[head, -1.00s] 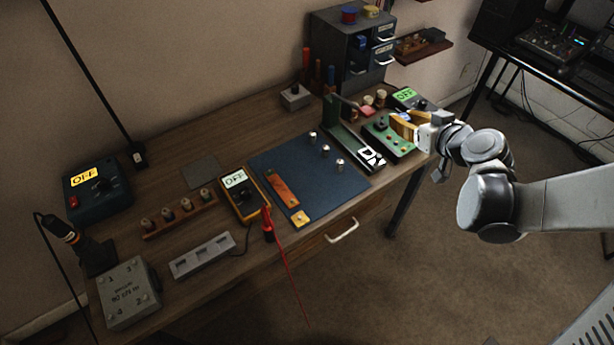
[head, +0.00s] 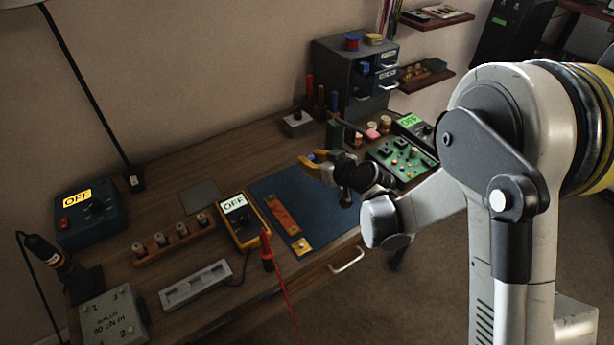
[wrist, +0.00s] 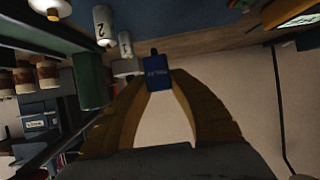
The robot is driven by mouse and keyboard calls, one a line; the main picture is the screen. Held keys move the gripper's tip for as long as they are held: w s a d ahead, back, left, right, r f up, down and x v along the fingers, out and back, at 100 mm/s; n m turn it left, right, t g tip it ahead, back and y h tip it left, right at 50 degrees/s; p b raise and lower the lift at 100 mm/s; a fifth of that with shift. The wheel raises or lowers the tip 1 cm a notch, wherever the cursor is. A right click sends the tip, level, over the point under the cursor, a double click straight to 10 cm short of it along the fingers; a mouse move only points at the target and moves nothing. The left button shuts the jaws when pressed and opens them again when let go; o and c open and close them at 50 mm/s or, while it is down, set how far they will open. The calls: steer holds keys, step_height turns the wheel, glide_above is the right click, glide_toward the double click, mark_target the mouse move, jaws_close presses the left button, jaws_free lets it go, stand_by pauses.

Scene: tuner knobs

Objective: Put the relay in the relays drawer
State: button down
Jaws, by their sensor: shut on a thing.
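My gripper (head: 312,166), with yellow fingers, hangs above the blue mat (head: 268,187). In the wrist view its fingertips are shut on a small blue block with pale lettering, which I take as the relay (wrist: 158,72). The lettering is too small to read surely. In the head view the relay is tiny at the fingertips. A grey drawer cabinet (head: 335,75) stands at the back of the bench, to the right of and behind my gripper. It has labelled drawers (head: 386,72) with pale handles; I cannot read which is the relays drawer.
A green circuit board (head: 402,160) and a green-screened meter (head: 413,125) lie at the right. Red and blue upright tools (head: 310,90) stand beside the cabinet. A yellow meter (head: 240,215) and a red probe (head: 267,252) are left of the mat. Wall shelves (head: 425,75) adjoin the cabinet.

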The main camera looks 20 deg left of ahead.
steer(key=shift+w+a+f, duration=0.1)
steer(key=shift+a+f, duration=0.35)
steer(key=shift+a, duration=0.15)
steer(key=shift+f+b, duration=1.1)
steer(key=shift+f, duration=0.75)
steer(key=shift+f, duration=0.1)
steer(key=shift+f, duration=0.15)
steer(key=c, duration=1.2)
jaws_free()
steer(key=shift+c, duration=0.2)
steer(key=shift+r, duration=0.2)
